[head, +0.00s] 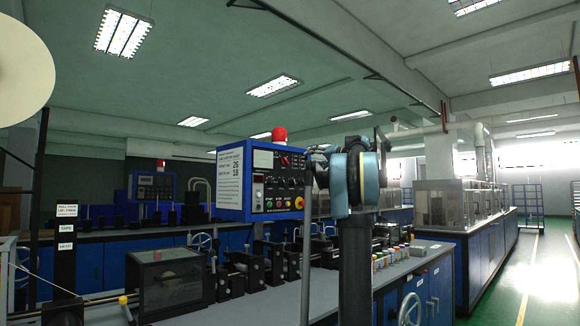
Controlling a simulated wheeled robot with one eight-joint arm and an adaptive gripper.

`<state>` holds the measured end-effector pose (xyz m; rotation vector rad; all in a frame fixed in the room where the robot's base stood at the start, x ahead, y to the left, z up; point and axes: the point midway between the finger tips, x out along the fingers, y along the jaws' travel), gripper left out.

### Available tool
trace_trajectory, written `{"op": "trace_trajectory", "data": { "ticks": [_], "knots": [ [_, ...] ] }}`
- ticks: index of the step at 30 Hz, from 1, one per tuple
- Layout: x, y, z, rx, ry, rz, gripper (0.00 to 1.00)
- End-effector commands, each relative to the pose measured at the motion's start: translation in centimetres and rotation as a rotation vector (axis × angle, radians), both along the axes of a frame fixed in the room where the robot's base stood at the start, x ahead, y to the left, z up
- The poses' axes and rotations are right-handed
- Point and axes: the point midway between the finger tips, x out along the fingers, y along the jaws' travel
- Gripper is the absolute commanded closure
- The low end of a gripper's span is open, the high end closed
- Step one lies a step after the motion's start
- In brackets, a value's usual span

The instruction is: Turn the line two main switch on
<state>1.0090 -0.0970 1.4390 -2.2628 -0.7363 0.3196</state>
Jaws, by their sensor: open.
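A blue control box (262,181) stands at the middle, above the nearer machine line. I cannot read which box belongs to line two. My folded arm shows right of the nearer box; I cannot make out my gripper.
The nearer bench (280,300) carries a clear-covered box (170,280), rollers and a row of coloured terminals. A black post (66,240) with white labels and a large pale disc (22,75) stand at the left. Green aisle floor (535,270) is open at the right.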

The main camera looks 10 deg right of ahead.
Motion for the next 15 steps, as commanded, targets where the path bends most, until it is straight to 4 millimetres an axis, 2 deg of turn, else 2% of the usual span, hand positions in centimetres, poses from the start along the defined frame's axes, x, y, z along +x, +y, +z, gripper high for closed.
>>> {"op": "trace_trajectory", "data": {
  "ticks": [5, 15],
  "knots": [
    [1.1, 0.1, 0.5, 0.008, -0.01, -0.006, 0.4],
    [5.4, 3.4, 0.4, 0.007, -0.009, -0.003, 0.4]
  ]
}}
